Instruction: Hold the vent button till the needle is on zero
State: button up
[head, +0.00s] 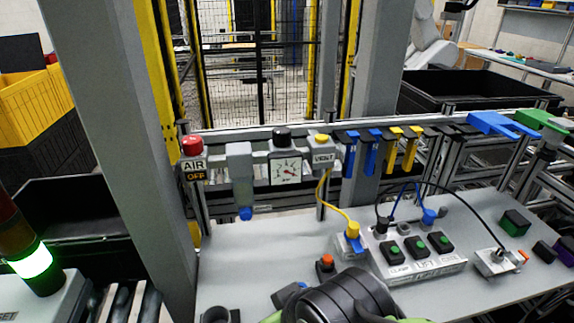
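The vent button (321,138) is a yellow cap on top of a grey block labelled VENT (323,158), right of the gauge. Nothing touches the button. The square white gauge (286,174) has a round dial; its needle is too small to read surely against zero. A black knob (282,135) stands above the gauge. A grey filter unit with a blue bottom (246,213) is left of it. My gripper is not in view; only a black and green part of my arm shows at the bottom middle, below the button and gauge.
A red button (193,145) sits above an AIR OFF sign (195,169). A yellow cable (323,190) hangs from the vent block to the grey bench (240,270). Blue and yellow hooks (370,158) line the rail to the right. A grey post (125,150) stands left.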

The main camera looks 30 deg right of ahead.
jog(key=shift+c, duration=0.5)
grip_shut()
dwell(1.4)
